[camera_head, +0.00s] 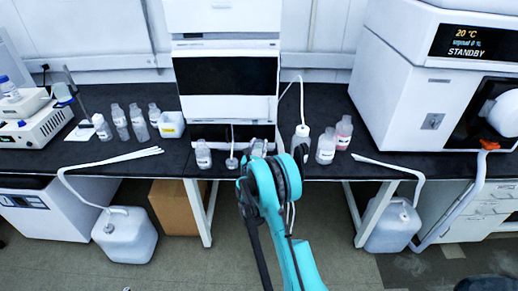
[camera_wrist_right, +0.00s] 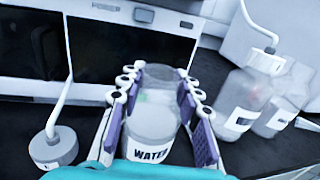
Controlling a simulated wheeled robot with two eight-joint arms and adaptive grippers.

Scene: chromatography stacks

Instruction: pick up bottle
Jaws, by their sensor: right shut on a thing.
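A clear bottle labelled WATER (camera_wrist_right: 150,118) stands between the fingers of my right gripper in the wrist view, close in front of the wrist. My right gripper (camera_wrist_right: 158,100) is shut on it, with a purple finger pad along each side. In the head view my right gripper (camera_head: 268,150) is at the bench's front edge, before the tall white instrument. There my own arm largely hides the held bottle. I cannot tell whether the bottle's base touches the bench. My left gripper does not show.
Two bottles (camera_wrist_right: 245,95) stand close right of the gripper. A small capped bottle with a tube (camera_wrist_right: 55,148) is at left. The tall instrument (camera_head: 228,75) stands behind on the dark bench (camera_head: 150,165). Several bottles (camera_head: 138,122) stand further left. A white analyser (camera_head: 400,80) fills the right.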

